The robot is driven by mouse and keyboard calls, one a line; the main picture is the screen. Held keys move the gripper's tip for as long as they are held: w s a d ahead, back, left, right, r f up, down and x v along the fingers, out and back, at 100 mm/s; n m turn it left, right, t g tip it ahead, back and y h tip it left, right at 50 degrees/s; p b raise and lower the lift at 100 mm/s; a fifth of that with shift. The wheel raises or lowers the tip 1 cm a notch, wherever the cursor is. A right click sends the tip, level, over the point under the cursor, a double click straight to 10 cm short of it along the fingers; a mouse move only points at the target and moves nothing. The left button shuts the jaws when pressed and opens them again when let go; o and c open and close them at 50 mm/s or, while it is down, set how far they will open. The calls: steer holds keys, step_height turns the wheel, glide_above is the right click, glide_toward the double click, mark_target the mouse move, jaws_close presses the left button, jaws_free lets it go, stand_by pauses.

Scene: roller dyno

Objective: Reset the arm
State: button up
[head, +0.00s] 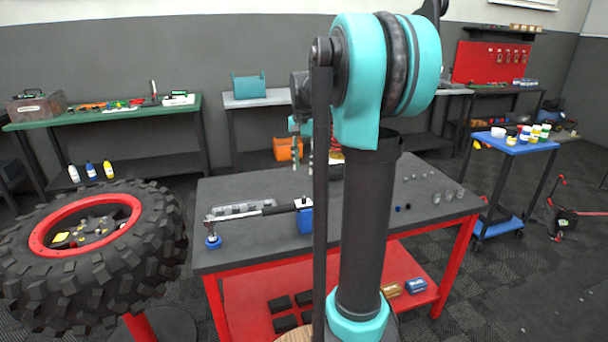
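My teal and dark grey arm rises through the middle of the head view and hides part of the workbench behind it. What appears to be my gripper (302,160) hangs down just left of the arm, above the back of the dark-topped workbench (250,252). It is small and partly hidden behind the arm links, so I cannot make out whether its fingers are apart or hold anything.
A torque wrench (255,212), a blue-and-white box (304,214) and a grey tray (240,208) lie on the workbench. Small sockets (437,197) stand at its right. A blue cart (515,143) is at right.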

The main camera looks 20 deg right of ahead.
steer(key=shift+r, duration=0.15)
steer(key=s+a+f+n+t, duration=0.2)
steer(key=s+a+f+n, duration=0.1)
steer(key=s+f, duration=0.7)
steer(key=s+a+f+n+t, duration=0.2)
steer(key=s+f+n, duration=0.4)
steer(key=s+f, duration=0.5)
steer(key=s+a, duration=0.1)
steer(key=s, duration=0.1)
steer(key=shift+s+a, duration=0.25)
steer(key=shift+s, duration=0.15)
